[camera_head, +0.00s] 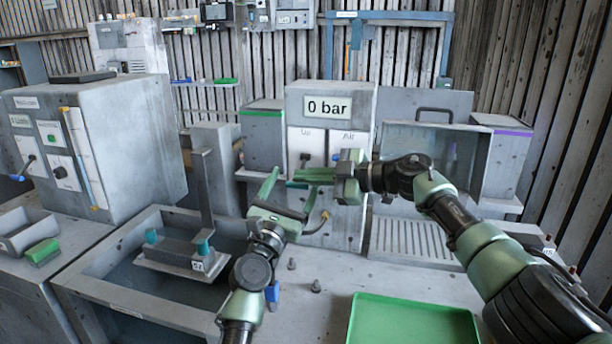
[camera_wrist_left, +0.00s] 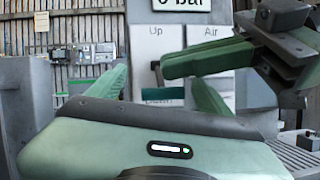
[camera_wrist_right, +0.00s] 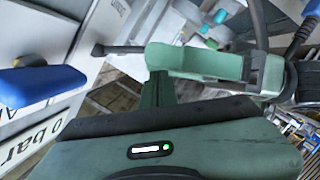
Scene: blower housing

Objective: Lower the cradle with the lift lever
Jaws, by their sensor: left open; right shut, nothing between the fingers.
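The cradle (camera_head: 178,262), a grey tray with teal posts, sits around rim height in the open tank (camera_head: 100,300) at left, beside an upright mast (camera_head: 203,190). The lift lever (camera_head: 305,157) is dark, under the "Up" label on the 0 bar panel. In the right wrist view the lever (camera_wrist_right: 120,49) is a dark rod whose far end is hidden behind my left finger. My left gripper (camera_head: 297,192) is open in front of the panel, below the lever; contact is unclear. My right gripper (camera_head: 300,176) is shut and empty, its fingers pointing left across the panel just below the lever.
A blue-handled air valve (camera_wrist_right: 42,82) is close to my right gripper. A green tray (camera_head: 410,320) lies at the front of the bench. A glass-fronted cabinet (camera_head: 440,150) stands at right. A control box (camera_head: 100,135) stands at left. Small pegs (camera_head: 291,263) stand on the bench.

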